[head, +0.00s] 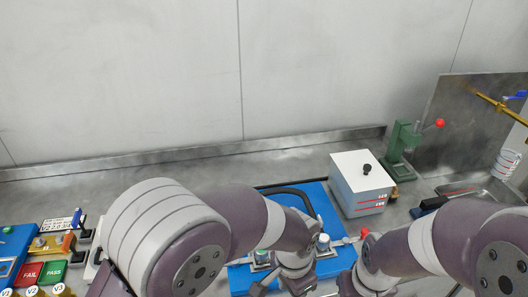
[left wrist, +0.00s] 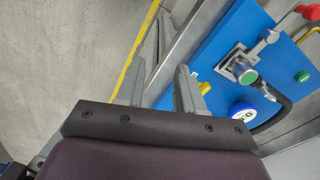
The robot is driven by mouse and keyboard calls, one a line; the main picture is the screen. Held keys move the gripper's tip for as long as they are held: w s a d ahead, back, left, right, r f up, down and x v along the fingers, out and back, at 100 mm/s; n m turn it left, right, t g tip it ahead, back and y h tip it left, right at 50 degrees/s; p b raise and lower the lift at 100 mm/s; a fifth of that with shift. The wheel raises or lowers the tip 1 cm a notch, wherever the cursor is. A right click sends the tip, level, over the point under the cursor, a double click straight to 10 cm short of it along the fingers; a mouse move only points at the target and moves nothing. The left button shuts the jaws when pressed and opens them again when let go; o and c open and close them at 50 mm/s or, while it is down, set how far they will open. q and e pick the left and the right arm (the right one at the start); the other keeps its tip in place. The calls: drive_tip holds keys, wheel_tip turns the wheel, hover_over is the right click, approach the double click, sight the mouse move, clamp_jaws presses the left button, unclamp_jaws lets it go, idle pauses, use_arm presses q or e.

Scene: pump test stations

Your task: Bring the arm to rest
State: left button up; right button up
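My left arm (head: 245,220) reaches in from the left over a blue station plate (head: 325,215) in the head view. My left gripper (left wrist: 158,70) shows in the left wrist view with its two fingers apart and nothing between them. Beyond the fingers are the floor, a yellow line and the bench edge. My right arm (head: 420,240) comes in from the right. Its wrist is low in the head view, near the blue plate's right side, and its fingers are out of sight.
The blue plate carries a black hose (left wrist: 272,113) and a green-capped fitting (left wrist: 243,70). A white-lidded box (head: 361,184) and a green press (head: 402,142) stand behind to the right. Red FAIL (head: 29,273) and green PASS (head: 52,271) plates lie at left.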

use_arm(q)
drive_tip(key=s+a+r+n, duration=0.1)
drive_tip(key=a+n, duration=0.5)
drive_tip(key=a, duration=0.6)
drive_tip(key=s+a+r+n+t, duration=0.1)
drive_tip(key=s+a+n, duration=0.2)
drive_tip(key=a, duration=0.9)
drive_tip(key=n, duration=0.2)
drive_tip(key=shift+s+n, duration=0.3)
drive_tip(key=shift+n, duration=0.1)
drive_tip(key=shift+a, duration=0.1)
